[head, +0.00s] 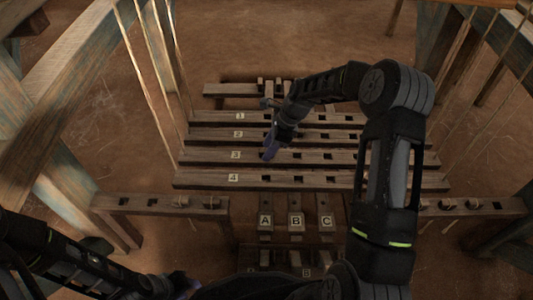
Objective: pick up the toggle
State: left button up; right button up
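I cannot single out the toggle for certain. Small pale toggle-like pieces (181,201) sit on the left side rail, and similar ones (447,204) sit on the right side rail. My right gripper (268,129) is over the slotted bars numbered 1 to 4, near their middle-left. Its two bluish fingertips are spread apart, with nothing visible between them. My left gripper (182,284) is low at the bottom edge, left of centre. It is dark and partly hidden, and its finger gap is not clear.
The numbered bars (210,177) lie across the middle. Treadles marked A, B and C (265,230) stand below them. The left rail (130,203) and right rail (500,207) have square holes. Cords and wooden posts (60,90) flank both sides. Bare earth floor shows around them.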

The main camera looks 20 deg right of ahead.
grip_shut()
dwell(0.5)
notch_tip(320, 180, up, 10)
jog(key=p, duration=0.4)
dwell(0.6)
jog(key=s+a+r+n+g, duration=0.1)
jog(key=s+a+r+n, duration=0.2)
jog(key=a, duration=0.4)
jog(key=s+a+r+n+g, duration=0.2)
jog(key=s+a+r+n, duration=0.1)
jog(key=a+r+n, duration=0.2)
jog(key=s+a+r+n+g, duration=0.1)
jog(key=s+a+r+n, duration=0.2)
jog(key=a, duration=0.6)
jog(key=shift+s+a+r+n+g+h, duration=0.15)
jog(key=shift+r+n+g+h, duration=0.2)
jog(key=shift+r+n, duration=0.5)
jog(key=shift+f, duration=0.15)
